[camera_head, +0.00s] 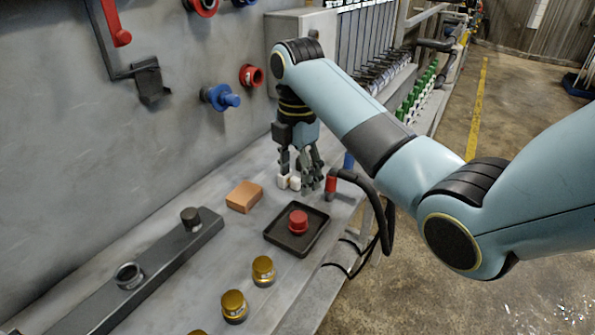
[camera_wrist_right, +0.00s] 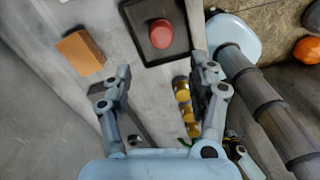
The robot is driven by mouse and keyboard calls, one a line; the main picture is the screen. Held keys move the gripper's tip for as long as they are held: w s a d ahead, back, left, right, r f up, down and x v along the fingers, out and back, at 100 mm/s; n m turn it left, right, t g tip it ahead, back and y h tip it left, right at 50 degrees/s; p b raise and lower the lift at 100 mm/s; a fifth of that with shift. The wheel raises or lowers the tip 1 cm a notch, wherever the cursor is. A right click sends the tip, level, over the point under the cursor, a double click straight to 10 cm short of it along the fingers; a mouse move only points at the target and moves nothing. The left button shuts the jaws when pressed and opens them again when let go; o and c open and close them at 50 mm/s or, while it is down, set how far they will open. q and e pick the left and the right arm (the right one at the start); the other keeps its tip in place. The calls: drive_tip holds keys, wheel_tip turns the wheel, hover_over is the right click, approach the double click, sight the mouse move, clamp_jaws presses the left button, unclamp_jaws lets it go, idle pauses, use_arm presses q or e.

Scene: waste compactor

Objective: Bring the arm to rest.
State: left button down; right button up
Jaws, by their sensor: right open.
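My right arm comes in from the right in the head view. Its gripper (camera_head: 301,181) points down over the grey bench (camera_head: 185,262), behind the red button. In the right wrist view the gripper (camera_wrist_right: 161,78) is open, its two fingers apart with nothing held between them. Small pale pieces (camera_head: 289,182) show by the fingers in the head view; I cannot tell whether they belong to the gripper. Contact between fingertips and bench cannot be told. My left gripper is in neither view.
A red button (camera_head: 298,221) on a black square base (camera_head: 283,242), an orange block (camera_head: 244,197) and gold-topped cylinders (camera_head: 263,270) stand near. A dark bar (camera_head: 165,268) lies left. Red (camera_head: 251,76) and blue (camera_head: 220,98) wall fittings stick out. A black cable (camera_head: 386,230) hangs at the bench edge.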

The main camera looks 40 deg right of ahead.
drive_tip(key=shift+r, duration=0.15)
idle(0.4)
drive_tip(key=s+a+f+m+t, duration=0.1)
drive_tip(key=s+f+m, duration=0.1)
drive_tip(key=s+m, duration=0.4)
drive_tip(key=s+a+f+m+t, duration=0.1)
drive_tip(key=s+f+m, duration=0.15)
drive_tip(key=s, duration=0.55)
drive_tip(key=s+a+r+m+t, duration=0.1)
drive_tip(key=s+r+m, duration=0.2)
drive_tip(key=s+m, duration=0.25)
drive_tip(key=s+r+m+t, duration=0.1)
drive_tip(key=s+r+m, duration=0.25)
drive_tip(key=s, duration=0.35)
wheel_tip(320, 180, down, 35)
drive_tip(key=s+d+m+g+b, duration=0.1)
drive_tip(key=d+g+b, duration=0.1)
drive_tip(key=b, duration=0.7)
drive_tip(key=s+f+b, duration=0.3)
drive_tip(key=s+f, duration=0.6)
drive_tip(key=f, duration=0.3)
drive_tip(key=s+d+f+g+b, duration=0.1)
drive_tip(key=s+f+b, duration=0.2)
drive_tip(key=s+f, duration=0.7)
wheel_tip(320, 180, down, 2)
drive_tip(key=shift+s+f+h+b, duration=0.1)
drive_tip(key=shift+s+h+b, duration=0.05)
drive_tip(key=shift+h+b, duration=0.25)
